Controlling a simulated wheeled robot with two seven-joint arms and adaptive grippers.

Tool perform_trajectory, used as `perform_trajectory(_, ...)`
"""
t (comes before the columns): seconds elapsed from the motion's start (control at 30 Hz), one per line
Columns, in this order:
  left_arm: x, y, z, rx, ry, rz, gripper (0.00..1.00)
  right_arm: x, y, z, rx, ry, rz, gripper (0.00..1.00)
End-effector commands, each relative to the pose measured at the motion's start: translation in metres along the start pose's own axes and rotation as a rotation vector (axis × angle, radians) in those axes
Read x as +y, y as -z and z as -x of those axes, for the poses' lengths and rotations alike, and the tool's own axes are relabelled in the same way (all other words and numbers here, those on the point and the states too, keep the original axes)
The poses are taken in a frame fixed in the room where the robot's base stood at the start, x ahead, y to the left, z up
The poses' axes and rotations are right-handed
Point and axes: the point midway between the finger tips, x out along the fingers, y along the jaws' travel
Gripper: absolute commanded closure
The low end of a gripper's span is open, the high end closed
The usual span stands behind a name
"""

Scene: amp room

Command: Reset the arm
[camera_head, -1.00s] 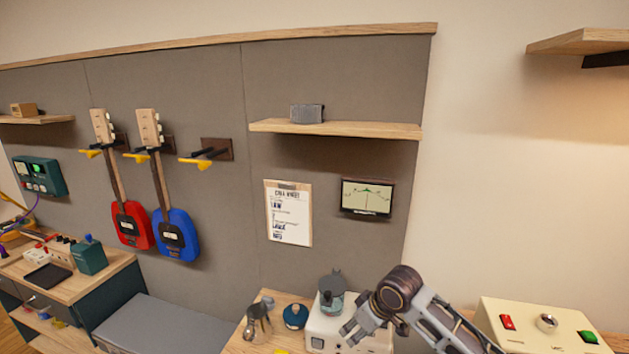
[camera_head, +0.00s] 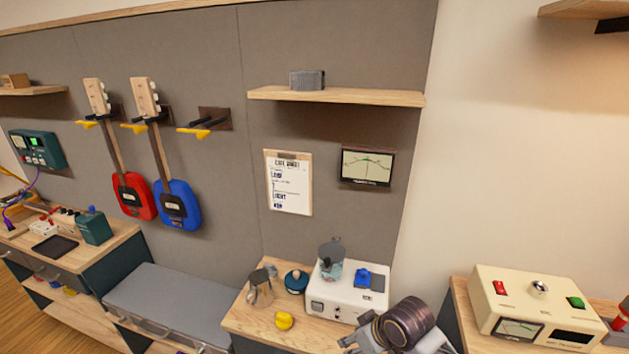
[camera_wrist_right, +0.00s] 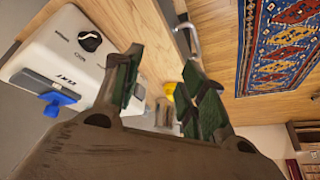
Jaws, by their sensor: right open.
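My right arm (camera_head: 405,322) shows at the bottom of the head view, in front of the white machine, with its gripper mostly cut off by the lower edge. In the right wrist view my right gripper (camera_wrist_right: 165,85) is open, with its dark green finger pads apart and nothing held between them. The white machine (camera_head: 335,300) stands on the wooden counter (camera_head: 262,325), with a grey-teal pot (camera_head: 331,262) and a blue-handled part (camera_head: 362,276) on top. In the wrist view the machine (camera_wrist_right: 60,45) lies to the left of the fingers. My left gripper is not in view.
A glass jug (camera_head: 260,290), a dark blue round item (camera_head: 296,281) and a yellow item (camera_head: 284,320) stand left of the machine. A cream box (camera_head: 540,300) with red and green switches stands at right. A shelf (camera_head: 335,96) hangs above. A patterned rug (camera_wrist_right: 285,45) lies on the floor.

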Motion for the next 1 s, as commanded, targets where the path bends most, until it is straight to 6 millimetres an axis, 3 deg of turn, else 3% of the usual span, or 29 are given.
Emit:
perform_trajectory(0.8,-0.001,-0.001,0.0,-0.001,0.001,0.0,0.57,0.015,-0.125,0.029,-0.087,-0.163,-0.26,0.58)
perform_trajectory(1.0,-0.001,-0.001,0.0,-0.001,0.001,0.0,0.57,0.019,-0.147,0.037,-0.113,-0.2,-0.298,0.58)
